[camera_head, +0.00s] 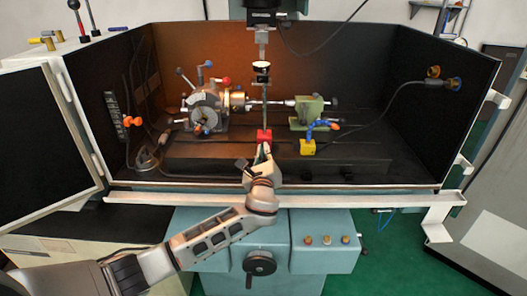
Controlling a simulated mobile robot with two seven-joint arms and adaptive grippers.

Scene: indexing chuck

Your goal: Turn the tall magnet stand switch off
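The tall magnet stand has a red base (264,135) on the machine table, with a thin upright rod (264,105) rising from it below the spindle. Its switch is too small to make out, or is hidden by my gripper. My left gripper (265,151) reaches over the front edge of the enclosure, with its fingertips right at the near side of the red base. Whether they touch it, and how far apart the fingers are, I cannot tell. My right gripper is not in view.
The indexing chuck (207,107) stands left of the stand, and a green tailstock (306,111) stands to its right. A yellow block (307,147) with a blue-and-orange hose (322,125) sits at the right front. The spindle (262,30) hangs above. Dark walls enclose the table.

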